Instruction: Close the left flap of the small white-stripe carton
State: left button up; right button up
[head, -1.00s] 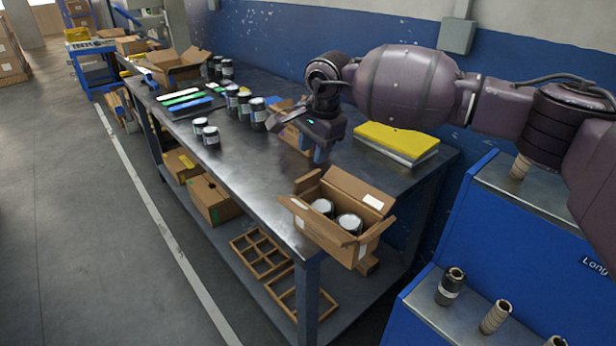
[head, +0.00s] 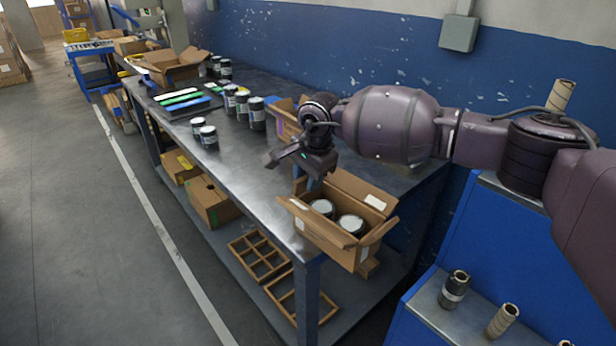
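A small open brown carton (head: 345,249) stands at the near right corner of the metal table, with a white label on its back flap (head: 362,192). Two dark cans with pale lids (head: 350,223) sit inside it. The front flap (head: 316,220) folds outward and the right flap (head: 377,232) stands open. The left flap (head: 299,186) stands up, partly hidden by my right gripper. My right gripper (head: 313,184) points down at the carton's back left corner, close to that flap; contact and finger opening are unclear. My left gripper is out of view.
The table (head: 247,182) is bare left of the carton. Several dark jars (head: 243,105) stand farther back, with another open carton (head: 287,119) behind my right gripper. A blue rack (head: 440,300) with rolls stands at the right. Wooden dividers (head: 262,258) lie on the lower shelf.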

grip_shut()
jog(key=shift+s+d+r+t+p, duration=0.1)
jog(key=shift+s+r+t+p, duration=0.1)
jog(key=shift+t+p, duration=0.25)
jog(key=t+y+p, duration=0.1)
jog(key=s+t+y+p, duration=0.1)
jog(key=shift+d+f+t+y, duration=0.2)
jog(key=shift+d+t+y, duration=0.1)
jog(key=shift+d, duration=0.1)
jog(key=shift+s+d+f+t+y+p, duration=0.15)
jog(key=shift+f+t+y+p, duration=0.15)
jog(key=shift+t+y+p, duration=0.3)
jog(key=shift+s+f+t+y, duration=0.15)
jog(key=shift+t+y, duration=0.15)
jog(key=shift+t, duration=0.15)
jog(key=shift+o, duration=0.8)
grip_release()
